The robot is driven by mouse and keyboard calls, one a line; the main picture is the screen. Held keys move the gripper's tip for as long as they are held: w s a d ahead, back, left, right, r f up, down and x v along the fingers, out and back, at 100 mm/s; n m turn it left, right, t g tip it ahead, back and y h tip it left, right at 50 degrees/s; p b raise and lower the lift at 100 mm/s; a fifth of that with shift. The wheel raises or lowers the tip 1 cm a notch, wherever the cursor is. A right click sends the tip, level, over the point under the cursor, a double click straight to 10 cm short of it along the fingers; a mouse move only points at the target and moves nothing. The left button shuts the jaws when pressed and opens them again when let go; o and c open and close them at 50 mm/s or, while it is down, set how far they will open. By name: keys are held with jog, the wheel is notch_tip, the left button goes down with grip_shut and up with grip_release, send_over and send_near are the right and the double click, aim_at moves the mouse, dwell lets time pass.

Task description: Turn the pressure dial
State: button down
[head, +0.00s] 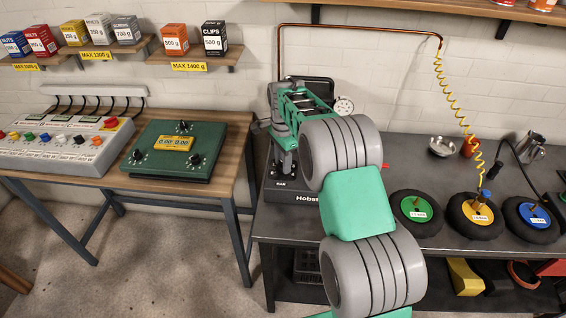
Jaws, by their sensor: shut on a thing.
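My gripper (284,158) reaches down over the front left of the dark compressor (293,196) on the right-hand bench. Its fingers are shut on the pressure dial just above the "BAR" label. The dial is mostly hidden by the fingers, so its setting cannot be read. A small white round gauge (343,105) shows behind my wrist at the compressor's right. My arm covers much of the compressor's right side.
Three tyres with green (416,207), yellow (477,211) and blue (535,216) hubs lie on the dark bench at right. A coiled yellow hose (459,105) hangs above them. A green panel (175,158) with knobs stands on the left-hand table.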

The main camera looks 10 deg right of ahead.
jog(key=m, duration=0.4)
jog(key=shift+w+m, duration=0.1)
jog(key=shift+m, duration=0.2)
jog(key=shift+r+m, duration=0.1)
jog(key=shift+m, duration=1.8)
jog(key=c, duration=1)
grip_release()
jog(key=shift+c, duration=0.2)
notch_tip(320, 180, up, 8)
jog(key=shift+f+b, duration=0.15)
jog(key=shift+b, duration=0.5)
